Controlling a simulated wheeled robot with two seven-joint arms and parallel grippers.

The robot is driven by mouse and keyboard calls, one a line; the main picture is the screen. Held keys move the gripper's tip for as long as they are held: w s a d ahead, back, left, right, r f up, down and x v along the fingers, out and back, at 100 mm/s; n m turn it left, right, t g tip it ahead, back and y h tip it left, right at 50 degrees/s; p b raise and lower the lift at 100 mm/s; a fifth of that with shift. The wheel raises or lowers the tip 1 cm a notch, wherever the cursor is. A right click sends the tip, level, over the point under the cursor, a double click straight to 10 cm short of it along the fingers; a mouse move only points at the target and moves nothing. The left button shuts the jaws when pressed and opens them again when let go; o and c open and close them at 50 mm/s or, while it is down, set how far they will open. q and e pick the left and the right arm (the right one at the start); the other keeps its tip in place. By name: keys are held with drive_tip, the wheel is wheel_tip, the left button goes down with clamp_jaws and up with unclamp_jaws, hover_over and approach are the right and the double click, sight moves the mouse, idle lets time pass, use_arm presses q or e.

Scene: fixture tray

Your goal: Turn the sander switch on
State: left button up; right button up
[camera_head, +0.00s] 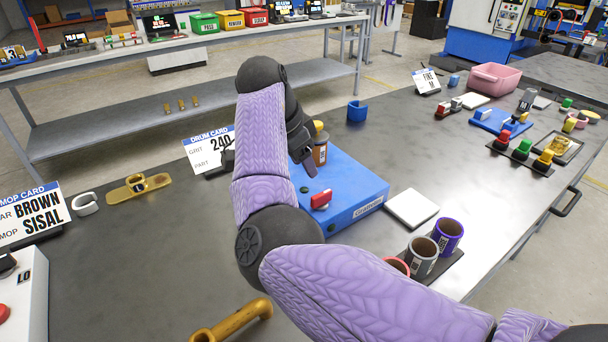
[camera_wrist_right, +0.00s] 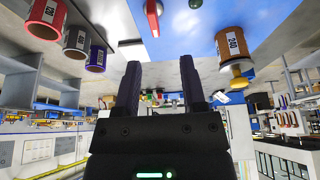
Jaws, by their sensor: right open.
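The sander is a blue box (camera_head: 353,186) on the bench, labelled on its front side. A red switch (camera_head: 321,199) sits on its top, with a small green button (camera_head: 304,189) behind it. A brown 240 drum (camera_head: 320,150) with a yellow knob stands at the sander's back. My right gripper (camera_head: 307,167) is above the sander's back left, partly hidden by my own arm. In the right wrist view its two fingers (camera_wrist_right: 161,85) are apart with nothing between them. The red switch (camera_wrist_right: 152,18) and blue top (camera_wrist_right: 205,45) show beyond the fingertips, apart from them. My left gripper is not in view.
A brass plate (camera_head: 138,187) lies left. The bench between is mostly clear.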

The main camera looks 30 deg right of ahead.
sight(320, 194)
drive_tip(key=b+x, duration=0.1)
drive_tip(key=x, duration=0.2)
drive_tip(key=b+x, duration=0.1)
drive_tip(key=x, duration=0.2)
drive_tip(key=s+x, duration=0.1)
drive_tip(key=x, duration=0.1)
drive_tip(key=shift+d+f+b, duration=0.15)
drive_tip(key=shift+f+b, duration=0.25)
drive_tip(key=shift+d+f, duration=0.15)
drive_tip(key=shift+f, duration=0.15)
drive_tip(key=c, duration=0.7)
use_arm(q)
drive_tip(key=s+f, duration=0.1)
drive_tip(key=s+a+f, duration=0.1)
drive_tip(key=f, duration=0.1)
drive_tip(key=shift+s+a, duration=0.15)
use_arm(e)
clamp_jaws()
